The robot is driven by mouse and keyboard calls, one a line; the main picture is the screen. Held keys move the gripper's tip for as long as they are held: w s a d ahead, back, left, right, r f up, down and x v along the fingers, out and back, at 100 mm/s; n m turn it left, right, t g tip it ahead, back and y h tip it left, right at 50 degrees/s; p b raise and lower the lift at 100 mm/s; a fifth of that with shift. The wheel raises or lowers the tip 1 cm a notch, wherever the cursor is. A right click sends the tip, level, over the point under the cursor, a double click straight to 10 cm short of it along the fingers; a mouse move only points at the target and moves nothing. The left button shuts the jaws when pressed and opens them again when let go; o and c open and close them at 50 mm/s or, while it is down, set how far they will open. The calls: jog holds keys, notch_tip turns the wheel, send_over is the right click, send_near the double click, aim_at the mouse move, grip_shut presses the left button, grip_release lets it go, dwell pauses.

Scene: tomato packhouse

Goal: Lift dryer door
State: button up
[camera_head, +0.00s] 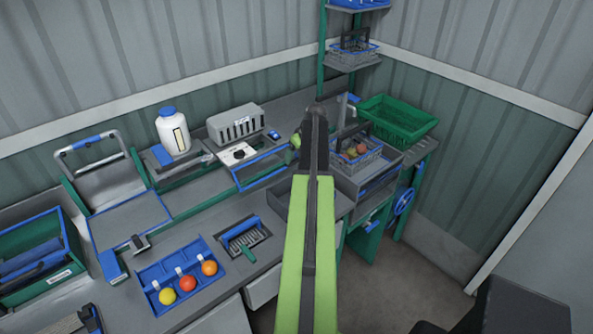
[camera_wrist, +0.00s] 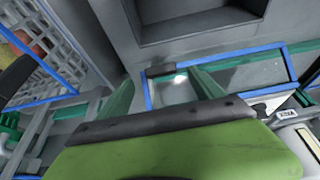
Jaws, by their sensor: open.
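The likely dryer door is a clear panel with a blue frame (camera_head: 262,165) on the bench left of my arm. Its blue edge also shows in the wrist view (camera_wrist: 232,59), with a short dark handle-like piece (camera_wrist: 160,70) on it. My gripper (camera_wrist: 158,80) is open, its two green fingers spread on either side near that dark piece. I cannot tell whether they touch it. In the head view my arm hides part of the door's right side and most of the gripper; only a bit of green shows there.
A wire basket with fruit (camera_head: 368,158) stands right of my arm, with a green crate (camera_head: 378,126) behind it. A vented grey box (camera_head: 235,125) and a white bottle (camera_head: 172,132) stand behind the door. A blue tray (camera_head: 150,297) with tomatoes lies at the front left.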

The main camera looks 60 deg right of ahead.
aim_at(294, 162)
jog(key=b+x, duration=0.2)
jog(key=x, duration=0.2)
jog(key=shift+f+b, duration=0.25)
jog(key=shift+b, duration=0.05)
jog(key=shift+r, duration=0.15)
